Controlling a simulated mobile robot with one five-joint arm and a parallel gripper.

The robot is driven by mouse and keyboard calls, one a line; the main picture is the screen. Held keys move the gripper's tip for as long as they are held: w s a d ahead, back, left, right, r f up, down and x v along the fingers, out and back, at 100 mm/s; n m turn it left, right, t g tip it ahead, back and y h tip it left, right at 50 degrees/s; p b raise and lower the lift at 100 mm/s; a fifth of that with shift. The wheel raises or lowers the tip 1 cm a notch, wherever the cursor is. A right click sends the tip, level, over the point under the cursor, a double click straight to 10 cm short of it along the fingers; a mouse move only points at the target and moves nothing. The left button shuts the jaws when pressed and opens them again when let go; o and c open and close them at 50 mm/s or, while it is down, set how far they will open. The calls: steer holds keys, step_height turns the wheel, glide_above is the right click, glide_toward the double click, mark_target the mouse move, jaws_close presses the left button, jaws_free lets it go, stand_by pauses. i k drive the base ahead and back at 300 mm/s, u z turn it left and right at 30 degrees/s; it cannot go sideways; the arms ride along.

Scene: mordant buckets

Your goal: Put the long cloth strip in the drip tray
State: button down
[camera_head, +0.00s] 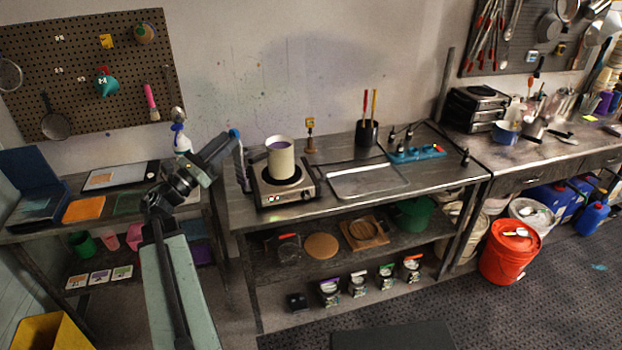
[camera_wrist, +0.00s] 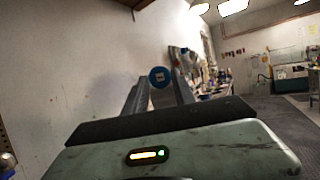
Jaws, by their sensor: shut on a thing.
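A long white cloth strip (camera_head: 357,169) lies straight along the back part of the shallow metal drip tray (camera_head: 368,193) on the middle bench. I cannot tell whether its ends rest inside the tray or on the rim. My gripper (camera_head: 232,137) is raised near the bench's left end, left of the tray and apart from the strip. It is shut on a blue-ended object (camera_head: 236,133).
A hot plate (camera_head: 284,192) with a pale pot (camera_head: 280,158) stands between my gripper and the tray. A dark cup of sticks (camera_head: 367,132) and a blue rack (camera_head: 417,154) stand behind and right of the tray. A spray bottle (camera_head: 181,140) stands behind my arm.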

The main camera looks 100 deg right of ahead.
mark_target(367, 181)
steer(key=u, duration=1.3)
steer(key=k, duration=2.2)
steer(key=z, duration=0.05)
